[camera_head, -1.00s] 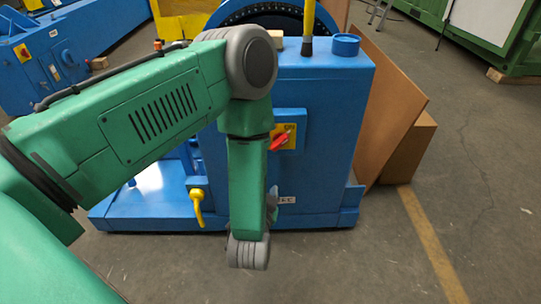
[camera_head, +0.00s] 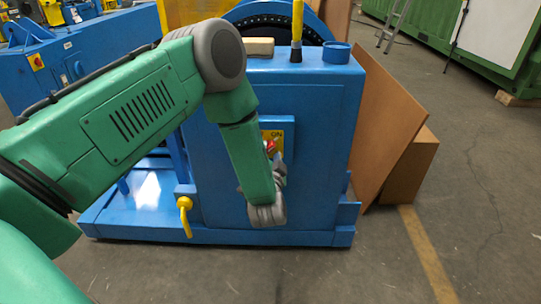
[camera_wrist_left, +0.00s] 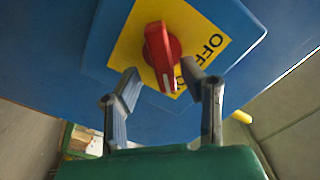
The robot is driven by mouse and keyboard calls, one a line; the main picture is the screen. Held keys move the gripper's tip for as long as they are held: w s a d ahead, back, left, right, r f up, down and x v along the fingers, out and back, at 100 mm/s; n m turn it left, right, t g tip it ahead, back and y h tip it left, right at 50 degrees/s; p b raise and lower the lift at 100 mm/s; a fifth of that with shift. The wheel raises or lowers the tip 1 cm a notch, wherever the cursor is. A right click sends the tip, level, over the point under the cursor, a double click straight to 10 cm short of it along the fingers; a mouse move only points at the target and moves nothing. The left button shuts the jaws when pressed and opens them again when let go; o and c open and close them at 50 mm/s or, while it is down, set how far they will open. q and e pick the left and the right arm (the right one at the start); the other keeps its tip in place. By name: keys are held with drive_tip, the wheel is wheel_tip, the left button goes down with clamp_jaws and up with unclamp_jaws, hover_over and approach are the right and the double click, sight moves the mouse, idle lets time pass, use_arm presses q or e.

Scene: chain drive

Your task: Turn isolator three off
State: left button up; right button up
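In the head view, my left gripper (camera_head: 277,172) is partly hidden by my green arm, just below the knob. My right gripper is out of view.
The blue machine (camera_head: 325,110) has a yellow upright handle (camera_head: 297,22) on top and a yellow hook-shaped handle (camera_head: 185,212) low on its front. Brown boards (camera_head: 385,130) lean at its right. The floor (camera_head: 470,200) at right is clear.

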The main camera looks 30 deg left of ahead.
use_arm(q)
drive_tip(key=shift+w+a, duration=0.25)
drive_tip(key=shift+w, duration=0.05)
drive_tip(key=shift+a+f, duration=0.1)
drive_tip(key=shift+a, duration=0.15)
drive_tip(key=shift+a+f, duration=0.1)
drive_tip(key=shift+a, duration=0.3)
drive_tip(key=shift+c, duration=0.4)
drive_tip(key=c, duration=0.7)
drive_tip(key=shift+w+d, duration=0.1)
drive_tip(key=shift+d, duration=0.2)
clamp_jaws()
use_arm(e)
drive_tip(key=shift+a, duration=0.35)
